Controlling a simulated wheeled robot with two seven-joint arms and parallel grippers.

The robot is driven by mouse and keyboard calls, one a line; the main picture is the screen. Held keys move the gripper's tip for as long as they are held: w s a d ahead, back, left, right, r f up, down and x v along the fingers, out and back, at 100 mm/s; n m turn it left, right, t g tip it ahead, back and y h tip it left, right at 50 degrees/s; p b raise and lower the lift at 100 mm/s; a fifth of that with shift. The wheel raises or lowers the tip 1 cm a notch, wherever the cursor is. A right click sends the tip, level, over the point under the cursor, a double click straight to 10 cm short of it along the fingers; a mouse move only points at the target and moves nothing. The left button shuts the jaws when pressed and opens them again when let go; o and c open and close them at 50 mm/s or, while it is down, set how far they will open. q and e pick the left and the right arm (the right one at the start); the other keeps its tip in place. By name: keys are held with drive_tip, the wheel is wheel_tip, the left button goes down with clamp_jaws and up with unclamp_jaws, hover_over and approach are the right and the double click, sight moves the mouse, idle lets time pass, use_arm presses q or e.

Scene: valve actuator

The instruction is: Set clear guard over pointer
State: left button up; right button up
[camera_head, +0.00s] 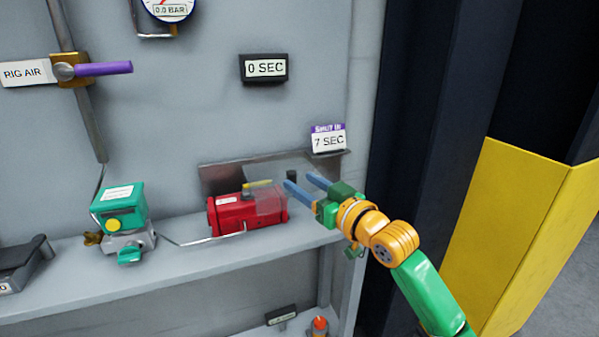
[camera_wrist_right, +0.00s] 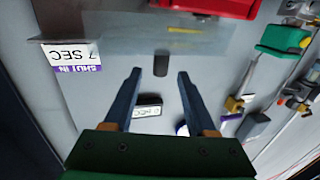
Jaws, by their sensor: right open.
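A red actuator (camera_head: 232,216) sits on the shelf and also shows at the top of the right wrist view (camera_wrist_right: 215,7). A yellow pointer (camera_head: 257,184) lies on its top. The clear guard (camera_head: 270,199) appears as a faint see-through shape at the actuator's right end; its edges are hard to make out. A black knob (camera_head: 291,176) stands close to it. My right gripper (camera_head: 298,180) is open and empty beside the knob. In the right wrist view the knob (camera_wrist_right: 160,63) appears between the fingertips, apart from both. My left gripper is out of view.
A ledge (camera_head: 225,166) behind the actuator bears a "7 SEC" card (camera_head: 328,139). A "0 SEC" display (camera_head: 264,68) hangs above. A green and grey valve unit (camera_head: 120,215) stands left on the shelf (camera_head: 200,255), joined by thin tubing. A yellow-black post is right.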

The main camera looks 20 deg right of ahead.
sight(294, 178)
drive_tip(key=x, duration=0.4)
drive_tip(key=shift+a+p, duration=0.1)
drive_tip(key=shift+p, duration=0.25)
drive_tip(key=shift+w, duration=0.25)
clamp_jaws()
idle(0.9)
